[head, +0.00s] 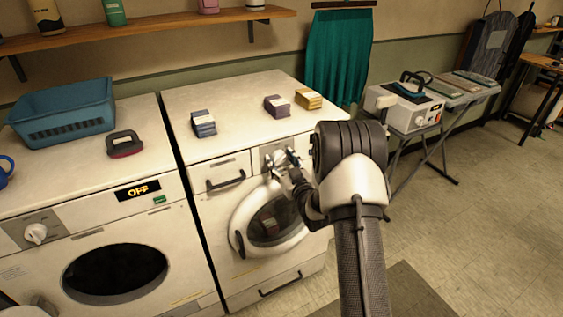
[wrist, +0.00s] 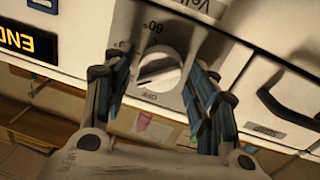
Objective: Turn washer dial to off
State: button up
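The washer dial (wrist: 158,70) is a round white knob on a grey panel in the wrist view. Printed marks surround it, among them "60" above and "OFF" below. A dark line on the knob points to the lower left; I cannot tell exactly which mark it meets. My gripper (wrist: 159,72) is open, with one finger on each side of the knob. Contact with the knob is not clear. In the head view my gripper (head: 280,170) is at the panel of the right washer (head: 222,215) and largely hides the dial.
A lit display (wrist: 15,40) reads "END" beside the dial panel. The left machine has its own knob (head: 36,233) and a display (head: 138,191) reading "OFF". Small boxes (head: 277,106) stand on the right washer. The round door (head: 270,220) lies below my gripper.

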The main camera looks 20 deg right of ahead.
jog(key=c, duration=0.8)
jog(key=shift+n, duration=0.3)
jog(key=n, duration=0.4)
jog(key=shift+f+n, duration=0.1)
jog(key=shift+n, duration=0.2)
jog(key=n, duration=0.5)
jog(key=shift+t+y, duration=0.3)
jog(key=shift+t, duration=0.1)
jog(key=o, duration=1.1)
jog(key=shift+c, duration=0.2)
